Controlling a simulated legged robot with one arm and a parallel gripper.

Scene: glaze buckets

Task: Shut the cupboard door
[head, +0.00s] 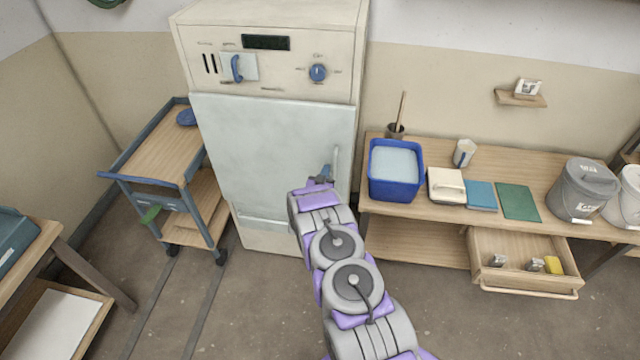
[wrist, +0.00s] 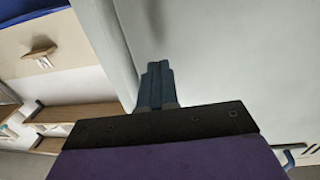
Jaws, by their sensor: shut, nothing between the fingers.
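The tall cream cupboard (head: 362,60) stands against the back wall with a pale grey-white door (head: 265,140) across its front. The door looks close to flush with the body; I cannot tell whether a small gap is left. A vertical handle (head: 336,160) is at the door's right side. My gripper (head: 326,171) is in front of the door, just left of the handle. In the wrist view my gripper (wrist: 156,68) is shut and empty, pointing at the pale door panel (wrist: 230,50). Whether the fingertips touch it is not clear. My arm hides the door's lower right.
A wooden cart (head: 160,150) with a blue-grey frame stands left of the cupboard. A workbench (head: 430,215) on the right holds a blue tub (head: 373,190) and buckets (head: 580,190). Its drawer (head: 525,290) is open. Floor in front is clear.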

